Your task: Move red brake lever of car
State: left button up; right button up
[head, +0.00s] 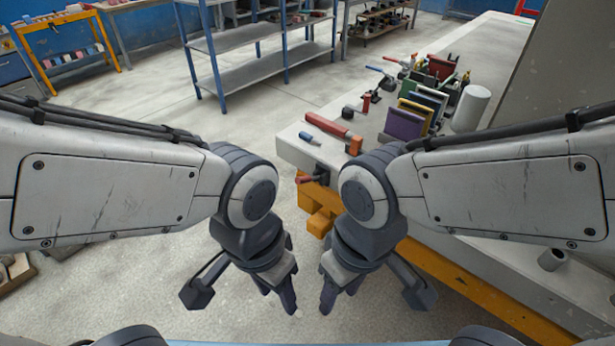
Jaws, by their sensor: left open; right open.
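My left gripper (278,292) is open and empty, pointing down over the floor, left of and below the lever in the head view. My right gripper (336,291) is open and empty, pointing down beside the left one, also below the lever. Neither gripper touches the lever.
A red bar (327,125) with an orange end and a small blue-tipped part (310,138) lie on the mould top. Several coloured plates (402,124) and a white cylinder (471,108) stand further back. A blue-framed shelf (262,72) is behind.

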aim_at(302, 179)
jog(key=u, duration=0.1)
jog(key=k, duration=0.4)
jog(key=z, duration=0.6)
jog(key=i, duration=1.35)
jog(key=u, duration=0.4)
